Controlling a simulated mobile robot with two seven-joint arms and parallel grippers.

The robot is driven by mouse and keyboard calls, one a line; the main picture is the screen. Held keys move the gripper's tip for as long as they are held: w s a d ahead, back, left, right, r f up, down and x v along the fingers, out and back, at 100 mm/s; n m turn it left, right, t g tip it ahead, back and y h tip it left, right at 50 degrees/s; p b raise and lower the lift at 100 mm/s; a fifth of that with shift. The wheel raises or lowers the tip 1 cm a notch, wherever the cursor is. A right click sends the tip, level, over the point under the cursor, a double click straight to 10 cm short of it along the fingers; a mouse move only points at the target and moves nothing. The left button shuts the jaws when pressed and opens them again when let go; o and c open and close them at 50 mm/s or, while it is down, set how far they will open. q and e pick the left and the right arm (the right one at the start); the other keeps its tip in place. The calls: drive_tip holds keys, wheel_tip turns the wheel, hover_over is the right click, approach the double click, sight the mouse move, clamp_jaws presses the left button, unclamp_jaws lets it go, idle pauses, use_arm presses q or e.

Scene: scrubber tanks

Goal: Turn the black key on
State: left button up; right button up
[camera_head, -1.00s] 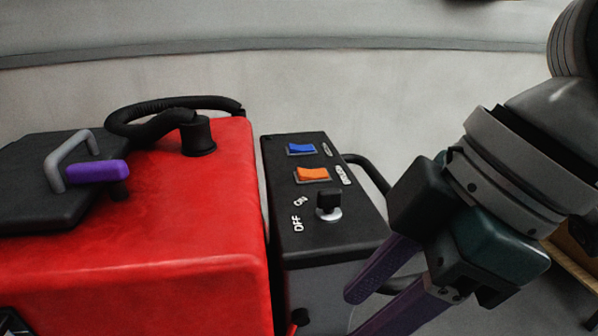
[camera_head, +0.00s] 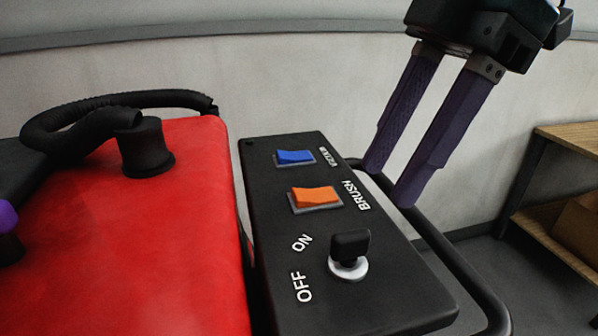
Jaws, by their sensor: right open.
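The black key (camera_head: 350,246) stands upright in a round silver lock on the black control panel (camera_head: 385,298). White OFF and ON labels are printed to the left of the key, with ON above OFF. My right gripper (camera_head: 388,186) hangs from the upper right with its two purple fingers apart and empty. Its fingertips are above and to the right of the key in the picture, over the panel's right edge, and do not touch the key. My left gripper is not in view.
A blue switch (camera_head: 295,157) and an orange BRUSH switch (camera_head: 315,197) sit above the key. A black rail (camera_head: 450,254) curves along the panel's right side. The red tank (camera_head: 160,240) with a black hose (camera_head: 70,122) stands left. A wooden shelf (camera_head: 570,136) is at right.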

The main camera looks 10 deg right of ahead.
sight(355, 232)
drive_tip(key=x, duration=0.7)
drive_tip(key=shift+s, duration=0.1)
drive_tip(key=shift+c, duration=0.2)
clamp_jaws()
